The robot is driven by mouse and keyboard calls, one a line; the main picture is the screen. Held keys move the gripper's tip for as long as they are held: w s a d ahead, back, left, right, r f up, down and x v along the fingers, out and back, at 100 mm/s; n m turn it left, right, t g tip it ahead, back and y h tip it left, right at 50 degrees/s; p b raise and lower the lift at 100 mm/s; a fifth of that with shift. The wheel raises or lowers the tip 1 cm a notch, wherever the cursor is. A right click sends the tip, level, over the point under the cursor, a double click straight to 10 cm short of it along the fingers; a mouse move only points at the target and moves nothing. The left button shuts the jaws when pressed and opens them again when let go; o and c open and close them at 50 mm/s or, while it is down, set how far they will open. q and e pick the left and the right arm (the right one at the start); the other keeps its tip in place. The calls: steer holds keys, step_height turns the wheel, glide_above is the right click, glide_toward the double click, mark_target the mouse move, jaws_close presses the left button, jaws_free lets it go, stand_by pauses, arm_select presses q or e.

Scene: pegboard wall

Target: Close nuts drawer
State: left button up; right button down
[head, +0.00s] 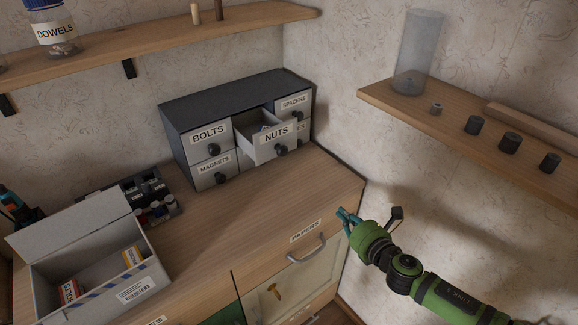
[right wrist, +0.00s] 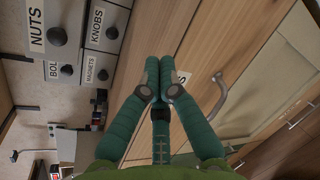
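The nuts drawer (head: 277,138) is in the top row of a dark cabinet (head: 235,97), pulled partly out. Its front has a white NUTS label and a round dark knob (head: 281,150). In the right wrist view the NUTS drawer front (right wrist: 40,30) shows at the upper left, cut by the frame edge. My right gripper (head: 345,214) is over the front right of the counter, apart from the drawer and to its lower right. In the right wrist view its teal fingers (right wrist: 160,72) are together, with nothing visible between them. My left gripper is not seen.
BOLTS (head: 208,138), MAGNETS (head: 214,171) and SPACERS (head: 294,104) drawers look closed. An open grey box (head: 95,235) stands at left on the counter (head: 225,230). A shelf (head: 450,125) juts from the right wall. The counter before the cabinet is clear.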

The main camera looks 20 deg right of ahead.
steer(key=s+a+r+n+t+y, duration=0.1)
steer(key=a+r+n+y, duration=0.1)
steer(key=a+r+n, duration=0.3)
steer(key=a+r+n+t+y, duration=0.1)
steer(key=a+r+n+y, duration=0.1)
steer(key=r+n, duration=0.35)
steer(key=m+p, duration=0.2)
steer(key=p, duration=0.1)
glide_toward(281, 154)
steer(key=x, duration=0.6)
steer(key=shift+w+a+f, duration=0.1)
steer(key=shift+w+a, duration=0.05)
steer(key=shift+w, duration=0.4)
